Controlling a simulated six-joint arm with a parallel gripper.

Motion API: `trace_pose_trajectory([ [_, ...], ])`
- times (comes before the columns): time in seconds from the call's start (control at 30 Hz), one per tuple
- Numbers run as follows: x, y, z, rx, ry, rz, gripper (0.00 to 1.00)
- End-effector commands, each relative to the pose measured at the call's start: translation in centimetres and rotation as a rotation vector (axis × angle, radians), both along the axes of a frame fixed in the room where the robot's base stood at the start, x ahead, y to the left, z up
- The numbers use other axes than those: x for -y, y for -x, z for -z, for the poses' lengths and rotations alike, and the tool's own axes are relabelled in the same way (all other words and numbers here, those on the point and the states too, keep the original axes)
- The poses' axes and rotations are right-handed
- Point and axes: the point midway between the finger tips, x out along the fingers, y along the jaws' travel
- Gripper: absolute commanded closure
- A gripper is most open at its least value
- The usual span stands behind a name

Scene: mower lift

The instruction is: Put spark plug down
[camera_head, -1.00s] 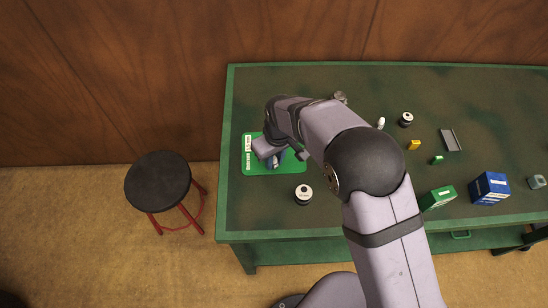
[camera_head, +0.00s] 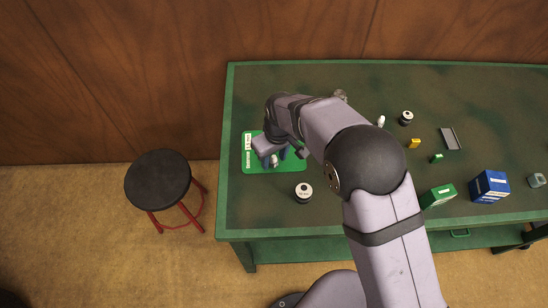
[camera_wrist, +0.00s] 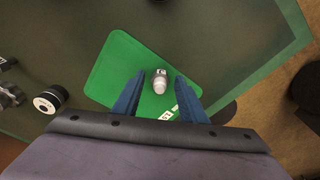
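The spark plug (camera_wrist: 160,82), a small white and grey piece, is on the green mat (camera_wrist: 120,66) in the wrist view, between my two blue fingers. My gripper (camera_wrist: 160,84) is open, with a gap on each side of the plug. In the head view my gripper (camera_head: 275,157) is low over the mat (camera_head: 290,166) at the left end of the table, and the arm hides part of the mat. The plug shows only faintly there between the fingers. I cannot tell whether it stands upright or leans.
Farther right are a green box (camera_head: 438,196), a blue box (camera_head: 489,188), a grey tray (camera_head: 450,139) and small parts. A black stool (camera_head: 158,180) stands left of the table.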

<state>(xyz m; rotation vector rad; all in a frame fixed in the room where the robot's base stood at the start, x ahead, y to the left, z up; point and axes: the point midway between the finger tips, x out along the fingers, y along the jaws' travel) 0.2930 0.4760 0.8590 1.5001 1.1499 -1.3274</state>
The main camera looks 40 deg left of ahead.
Motion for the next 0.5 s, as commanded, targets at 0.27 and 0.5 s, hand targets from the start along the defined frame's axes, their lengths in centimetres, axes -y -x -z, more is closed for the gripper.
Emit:
trace_pose_trajectory([
  [0.27, 0.4, 0.1, -3.9, 0.002, -0.004, 0.0, 0.62],
  [0.5, 0.9, 0.2, -8.1, 0.002, -0.004, 0.001, 0.62],
])
